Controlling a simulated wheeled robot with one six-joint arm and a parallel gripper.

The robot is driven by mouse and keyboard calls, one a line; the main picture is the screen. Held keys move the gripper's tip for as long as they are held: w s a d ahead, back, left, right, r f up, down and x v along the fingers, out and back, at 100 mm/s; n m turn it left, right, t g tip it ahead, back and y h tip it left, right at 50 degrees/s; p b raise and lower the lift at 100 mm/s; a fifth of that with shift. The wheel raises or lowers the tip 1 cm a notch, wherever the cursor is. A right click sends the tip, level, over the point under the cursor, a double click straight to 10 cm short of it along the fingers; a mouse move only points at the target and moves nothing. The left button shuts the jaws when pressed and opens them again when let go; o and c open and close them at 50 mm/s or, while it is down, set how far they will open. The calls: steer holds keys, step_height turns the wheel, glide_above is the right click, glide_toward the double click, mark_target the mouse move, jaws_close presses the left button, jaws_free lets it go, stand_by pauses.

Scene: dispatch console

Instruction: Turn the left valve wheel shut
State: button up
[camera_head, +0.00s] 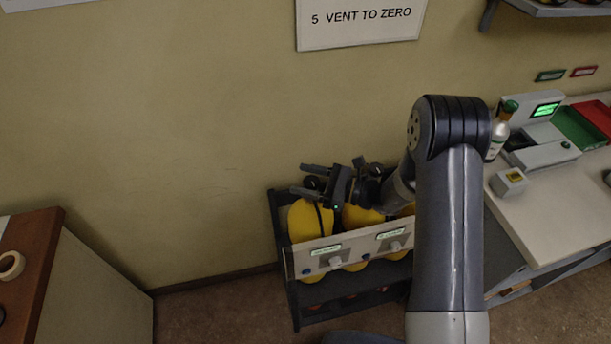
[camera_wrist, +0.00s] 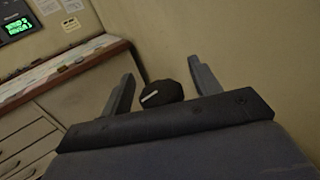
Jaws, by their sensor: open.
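The left valve wheel (camera_head: 312,183) is a small black knob on top of the left yellow cylinder (camera_head: 308,222) in the rack by the wall. My gripper (camera_head: 297,178) is open, with one finger on either side of the wheel. In the wrist view the wheel (camera_wrist: 162,93) shows a white mark and sits between the open fingers (camera_wrist: 160,72), with a gap visible on each side. A middle yellow cylinder (camera_head: 360,218) stands beside it; its top is largely hidden behind my wrist and gripper.
The dark rack (camera_head: 283,262) has a pale front panel with lit green labels. A desk (camera_head: 555,220) with a bottle (camera_head: 499,135) and devices stands at right. A wooden-topped cabinet (camera_head: 28,260) is at left. Bare floor lies between cabinet and rack; the wall is close behind.

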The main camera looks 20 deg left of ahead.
steer(key=shift+a, duration=0.15)
steer(key=shift+c, duration=0.2)
steer(key=c, duration=0.9)
steer(key=shift+f, duration=0.1)
steer(key=shift+c, duration=0.2)
steer(key=shift+b, duration=0.6)
steer(key=shift+m+t+b, duration=0.3)
steer(key=shift+t, duration=0.2)
steer(key=o, duration=1)
